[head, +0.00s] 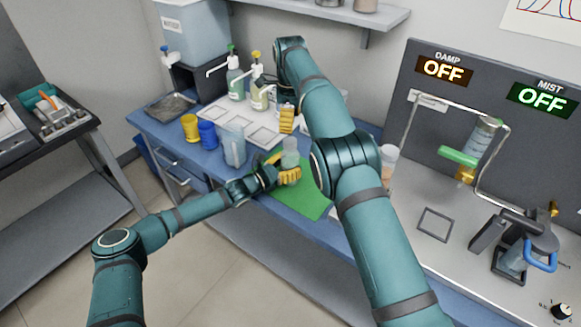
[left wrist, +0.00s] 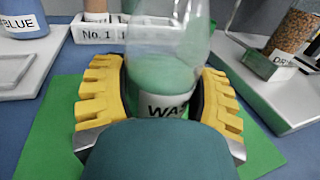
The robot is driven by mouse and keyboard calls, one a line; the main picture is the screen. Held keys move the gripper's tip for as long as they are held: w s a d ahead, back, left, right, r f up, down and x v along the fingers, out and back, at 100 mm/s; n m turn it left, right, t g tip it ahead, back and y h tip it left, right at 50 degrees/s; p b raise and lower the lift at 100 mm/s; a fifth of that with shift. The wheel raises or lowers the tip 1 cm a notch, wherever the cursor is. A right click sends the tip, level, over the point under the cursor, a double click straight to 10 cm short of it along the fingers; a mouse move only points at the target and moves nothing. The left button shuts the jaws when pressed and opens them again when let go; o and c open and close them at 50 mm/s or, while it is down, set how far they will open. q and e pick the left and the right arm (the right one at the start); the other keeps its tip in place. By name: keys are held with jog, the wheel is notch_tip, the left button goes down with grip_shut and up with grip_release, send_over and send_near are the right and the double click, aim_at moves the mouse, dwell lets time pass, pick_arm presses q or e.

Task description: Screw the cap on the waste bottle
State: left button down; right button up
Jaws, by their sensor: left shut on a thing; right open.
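The waste bottle (head: 290,158) is a clear bottle with green contents, standing about upright over the green mat (head: 307,203). My left gripper (head: 289,175) is shut around its lower body. In the left wrist view the yellow fingers press on both sides of the bottle (left wrist: 163,72), and part of a label reading "WAS" shows; its top is cut off. My right gripper (head: 287,120) is open, fingers pointing down, above and behind the bottle and apart from it. I cannot make out a cap on the bottle or in the right gripper.
A clear bluish pitcher (head: 234,147), a blue cup (head: 208,134) and a yellow cup (head: 190,128) stand left of the bottle. Pump bottles (head: 236,80) stand behind. A white-topped jar (head: 388,160) stands to the right. The mat's front part is clear.

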pick_arm(q)
grip_release()
jog(key=v, duration=1.2)
